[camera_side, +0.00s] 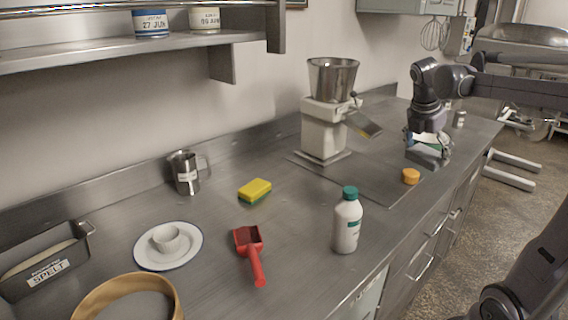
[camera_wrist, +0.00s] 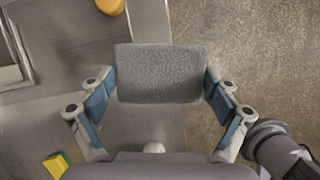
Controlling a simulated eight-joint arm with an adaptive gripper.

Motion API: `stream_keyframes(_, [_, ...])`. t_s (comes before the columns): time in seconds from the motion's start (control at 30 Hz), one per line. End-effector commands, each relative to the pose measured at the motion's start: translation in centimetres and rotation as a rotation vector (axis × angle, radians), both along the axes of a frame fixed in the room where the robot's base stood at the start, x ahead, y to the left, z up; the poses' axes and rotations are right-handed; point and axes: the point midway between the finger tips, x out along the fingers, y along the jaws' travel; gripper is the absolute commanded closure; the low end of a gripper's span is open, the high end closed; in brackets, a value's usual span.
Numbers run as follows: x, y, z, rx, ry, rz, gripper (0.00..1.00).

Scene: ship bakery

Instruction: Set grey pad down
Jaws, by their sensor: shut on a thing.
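The grey pad (camera_wrist: 160,73) is a rough-faced rectangular block, held flat between the two fingers of my gripper (camera_wrist: 161,88) in the wrist view. The fingers close on its left and right ends. In the side view my gripper (camera_side: 428,143) is at the far right part of the counter, pointing down, with the grey pad (camera_side: 427,159) at its fingertips. In the wrist view the pad overlaps the counter's edge and the floor. Whether its underside touches the counter is hard to tell.
An orange lid (camera_side: 411,176) lies close to the pad on the steel counter (camera_side: 295,215). A grinder (camera_side: 325,130) stands left of my gripper. The counter's front edge is near.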

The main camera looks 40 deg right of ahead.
Motion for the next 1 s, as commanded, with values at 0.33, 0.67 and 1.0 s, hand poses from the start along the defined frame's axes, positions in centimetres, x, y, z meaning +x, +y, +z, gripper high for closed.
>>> stream_keyframes(0.33, [8.3,-0.7,1.5,0.029,0.006,0.151,0.33])
stream_keyframes(0.67, [18.9,0.1,1.8,0.063,0.017,0.353,0.33])
stream_keyframes(1.0, [27.3,2.7,0.4,0.091,0.025,0.532,0.33])
